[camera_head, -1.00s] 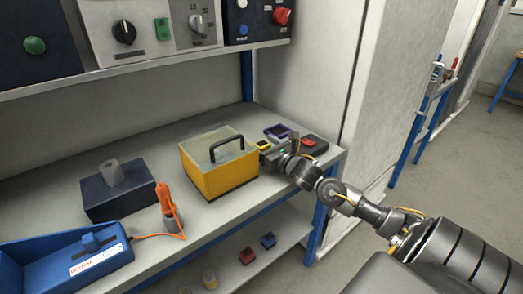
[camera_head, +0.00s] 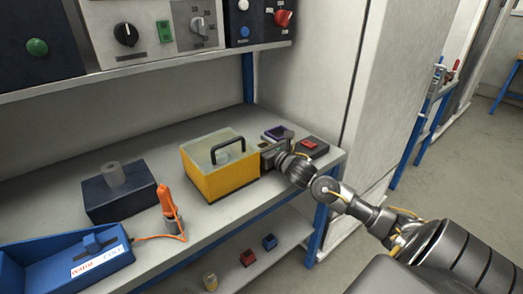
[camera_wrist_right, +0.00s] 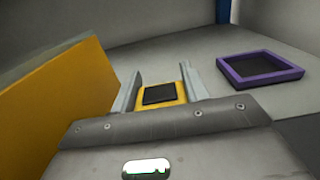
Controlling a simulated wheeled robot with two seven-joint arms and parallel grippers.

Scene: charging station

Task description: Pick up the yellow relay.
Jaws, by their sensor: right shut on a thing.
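The yellow relay (camera_wrist_right: 163,96), a small yellow block with a dark square top, sits between the two fingers of my right gripper (camera_wrist_right: 166,78) in the right wrist view. The fingers are shut on it, one on each side. In the head view my right gripper (camera_head: 267,149) is over the bench, just right of the yellow box, and I cannot make out the relay there. I cannot tell whether the relay is clear of the bench. My left gripper is not in view.
The yellow box with a black handle (camera_head: 220,180) stands close to the gripper's left. A purple-rimmed frame (camera_wrist_right: 229,75) lies to its right on the bench. A dark block with a red top (camera_head: 312,148) is near the bench's right end. The upper shelf (camera_head: 150,66) overhangs the back.

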